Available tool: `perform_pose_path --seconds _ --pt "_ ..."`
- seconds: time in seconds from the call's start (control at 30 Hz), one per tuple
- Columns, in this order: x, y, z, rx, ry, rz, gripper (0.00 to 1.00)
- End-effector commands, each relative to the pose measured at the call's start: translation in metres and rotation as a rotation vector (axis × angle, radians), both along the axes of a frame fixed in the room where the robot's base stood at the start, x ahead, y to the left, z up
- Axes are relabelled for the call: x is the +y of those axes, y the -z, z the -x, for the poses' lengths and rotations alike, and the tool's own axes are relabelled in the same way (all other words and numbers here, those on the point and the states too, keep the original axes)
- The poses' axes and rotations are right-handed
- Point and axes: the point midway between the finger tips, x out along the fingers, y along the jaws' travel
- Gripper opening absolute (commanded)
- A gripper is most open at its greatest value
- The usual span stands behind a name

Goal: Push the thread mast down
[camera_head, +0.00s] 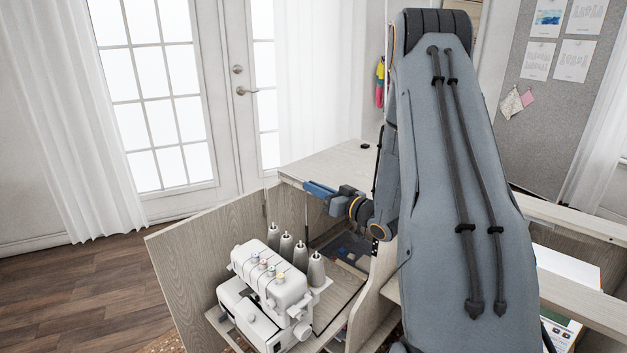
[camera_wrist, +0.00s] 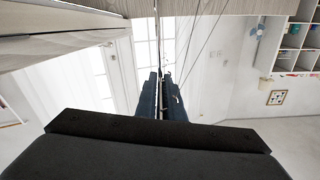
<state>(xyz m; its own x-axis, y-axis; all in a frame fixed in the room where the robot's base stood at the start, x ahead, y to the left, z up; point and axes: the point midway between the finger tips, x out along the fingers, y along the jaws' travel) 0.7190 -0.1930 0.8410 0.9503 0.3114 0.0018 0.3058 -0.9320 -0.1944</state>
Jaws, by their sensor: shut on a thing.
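The white serger (camera_head: 265,292) stands on a shelf in the opened cabinet, with several grey thread cones (camera_head: 287,245) behind it. The thread mast (camera_head: 308,222) is a thin dark upright rod behind the cones. My gripper (camera_head: 308,187) reaches in from the right above the cones, its blue fingers at the mast's upper part. In the wrist view my gripper (camera_wrist: 161,98) has its two fingers close together around a thin rod, which I take for the mast (camera_wrist: 157,32). Thin lines like threads run beside it. The mast's lower end is hidden behind the cones.
The cabinet's wooden door panel (camera_head: 190,272) stands open at the left of the serger. The pale cabinet top (camera_head: 335,160) lies behind my gripper. My own arm covers much of the right side. The wooden floor (camera_head: 75,300) at left is clear.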

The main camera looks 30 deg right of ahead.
Motion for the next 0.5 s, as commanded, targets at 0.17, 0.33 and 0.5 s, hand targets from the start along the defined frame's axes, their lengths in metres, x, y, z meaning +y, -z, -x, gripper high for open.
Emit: perform_pose_path --seconds 0.17,0.33,0.5 --pt "0.001 0.059 -0.001 0.006 -0.002 -0.003 0.0" --pt "0.001 0.09 0.0 0.006 -0.002 -0.002 0.0" --pt "0.001 0.097 0.0 0.004 -0.003 -0.001 0.0"
